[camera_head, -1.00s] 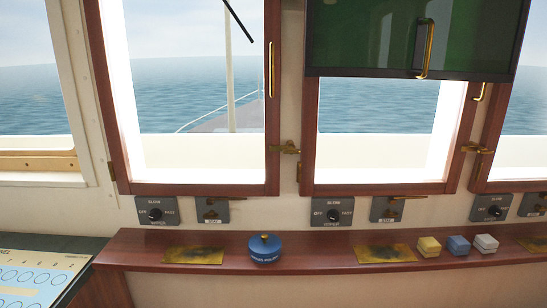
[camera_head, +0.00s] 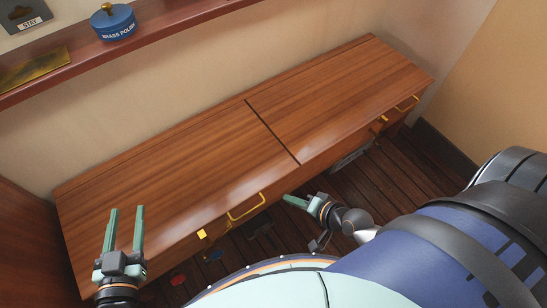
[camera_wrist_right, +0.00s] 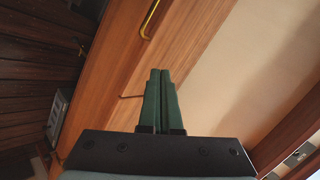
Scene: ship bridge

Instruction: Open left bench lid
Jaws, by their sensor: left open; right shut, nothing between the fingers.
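The wooden bench has two flat, closed lids side by side, split by a dark seam. The left bench lid (camera_head: 185,165) has a brass handle (camera_head: 246,207) at its front edge. My left gripper (camera_head: 125,212) is open and empty, above the left end of the left lid. My right gripper (camera_head: 300,200) is shut and empty, in front of the bench, right of the left lid's handle and apart from it. In the right wrist view its closed fingers (camera_wrist_right: 160,78) point along the wood; a brass handle (camera_wrist_right: 149,22) shows beyond them.
The right bench lid (camera_head: 335,95) has its own brass handle (camera_head: 407,104). A yellow square piece (camera_head: 202,234) sits at the bench front. A shelf with a blue brass polish tin (camera_head: 113,22) runs along the wall above. Dark plank floor (camera_head: 385,185) lies in front.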

